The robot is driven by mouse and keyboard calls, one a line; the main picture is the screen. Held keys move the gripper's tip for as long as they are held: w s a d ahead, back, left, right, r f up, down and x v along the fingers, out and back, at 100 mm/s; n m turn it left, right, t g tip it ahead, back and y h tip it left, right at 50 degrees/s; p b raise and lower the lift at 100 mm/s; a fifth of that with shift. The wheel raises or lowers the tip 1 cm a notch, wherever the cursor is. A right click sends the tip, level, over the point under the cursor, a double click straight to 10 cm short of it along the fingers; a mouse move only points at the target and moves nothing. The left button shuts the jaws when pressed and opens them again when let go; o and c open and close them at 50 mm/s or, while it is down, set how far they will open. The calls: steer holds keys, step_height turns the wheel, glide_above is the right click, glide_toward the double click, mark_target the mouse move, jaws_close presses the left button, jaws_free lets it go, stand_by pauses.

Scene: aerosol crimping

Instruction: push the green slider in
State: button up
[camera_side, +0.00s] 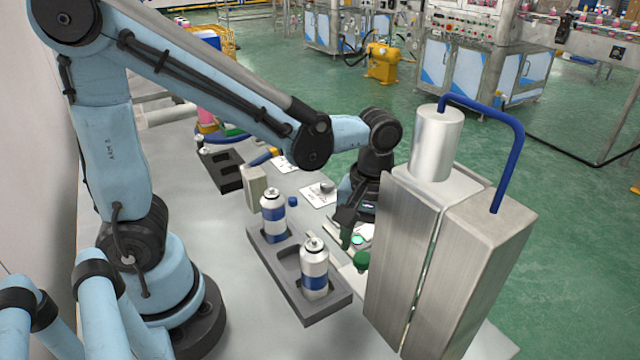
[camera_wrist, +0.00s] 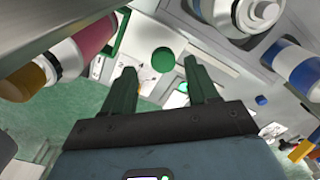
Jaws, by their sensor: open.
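The green slider's rounded knob (camera_side: 361,260) shows low at the left side of the metal crimping machine (camera_side: 450,270). In the wrist view a round green knob (camera_wrist: 163,60) appears between my fingertips in the picture; I cannot tell whether they touch it. Another green piece (camera_wrist: 118,36) lies to its upper left. My gripper (camera_side: 350,240) is beside the machine, with its fingers pointing down just above and left of the knob. In the wrist view my gripper (camera_wrist: 161,68) has its two dark green fingers apart with nothing visibly held. The machine hides part of my gripper.
A dark grey tray (camera_side: 325,308) holds two white-and-blue cans (camera_side: 273,215) (camera_side: 314,268). A small blue cap (camera_side: 292,202) lies behind them. Another dark tray (camera_side: 222,172) and a beige block (camera_side: 255,187) stand further back. A blue hose (camera_side: 515,130) arches over the machine.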

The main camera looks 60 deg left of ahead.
step_height(320, 180, up, 9)
stand_by(0.5)
steer(key=s+a+f+m+t, duration=0.2)
steer(key=a+m+t, duration=0.5)
steer(key=a, duration=0.1)
steer(key=shift+a+f+m, duration=0.15)
steer(key=shift+f+m, duration=0.15)
steer(key=shift+m, duration=0.1)
